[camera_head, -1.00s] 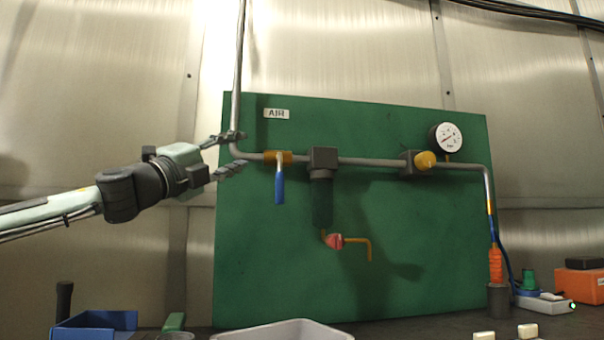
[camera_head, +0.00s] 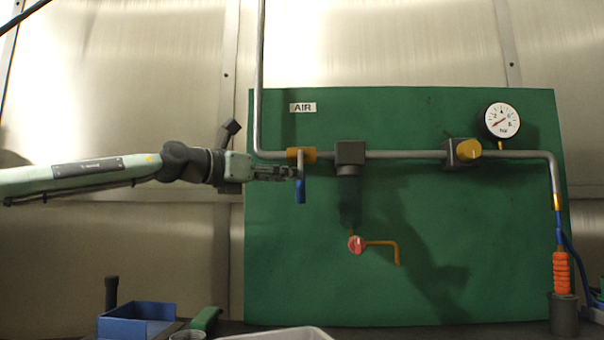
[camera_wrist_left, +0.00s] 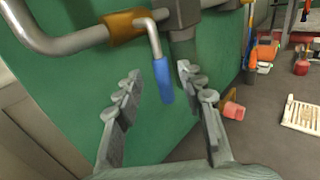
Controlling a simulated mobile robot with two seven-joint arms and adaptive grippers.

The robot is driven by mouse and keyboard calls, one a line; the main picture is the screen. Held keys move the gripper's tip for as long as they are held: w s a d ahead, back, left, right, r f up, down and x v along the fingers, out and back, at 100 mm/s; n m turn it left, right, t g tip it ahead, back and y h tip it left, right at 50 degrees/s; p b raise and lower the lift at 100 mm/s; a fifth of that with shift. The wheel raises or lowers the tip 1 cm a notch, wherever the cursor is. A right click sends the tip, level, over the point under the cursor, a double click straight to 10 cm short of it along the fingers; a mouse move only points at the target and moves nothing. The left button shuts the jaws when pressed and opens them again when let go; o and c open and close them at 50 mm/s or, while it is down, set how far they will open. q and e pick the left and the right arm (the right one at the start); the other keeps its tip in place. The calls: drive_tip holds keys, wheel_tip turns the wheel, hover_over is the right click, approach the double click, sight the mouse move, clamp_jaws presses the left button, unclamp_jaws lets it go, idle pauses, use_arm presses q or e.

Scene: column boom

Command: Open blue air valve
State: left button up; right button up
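The blue air valve handle (camera_head: 300,191) hangs straight down from a brass valve body (camera_head: 301,155) on the grey pipe, below the AIR label. In the left wrist view the blue grip (camera_wrist_left: 163,80) hangs from the brass body (camera_wrist_left: 128,26) and lies between the two spread fingers. My left gripper (camera_head: 292,174) is at the upper part of the handle in the head view. In the wrist view my left gripper (camera_wrist_left: 158,85) is open, with gaps on both sides of the handle. My right gripper is not in view.
The green board (camera_head: 420,290) carries a dark filter block (camera_head: 350,153), a red drain valve (camera_head: 357,244), a brass-knobbed regulator (camera_head: 462,152) and a gauge (camera_head: 502,120). A blue bin (camera_head: 136,328) and a grey tray (camera_head: 285,335) stand below on the bench.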

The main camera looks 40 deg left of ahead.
sight(300, 201)
use_arm(q)
drive_tip(key=shift+w+d+p, duration=0.15)
drive_tip(key=shift+w+p, duration=0.15)
drive_tip(key=shift+w, duration=0.9)
drive_tip(key=shift+w+d+p, duration=0.1)
drive_tip(key=shift+w+p, duration=0.15)
drive_tip(key=shift+w, duration=0.95)
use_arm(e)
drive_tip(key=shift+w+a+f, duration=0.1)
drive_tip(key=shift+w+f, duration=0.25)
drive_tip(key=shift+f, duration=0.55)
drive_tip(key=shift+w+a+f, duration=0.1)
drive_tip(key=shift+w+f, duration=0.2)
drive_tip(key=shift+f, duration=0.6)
use_arm(q)
drive_tip(key=shift+c, duration=0.6)
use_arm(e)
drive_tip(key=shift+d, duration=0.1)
use_arm(q)
clamp_jaws()
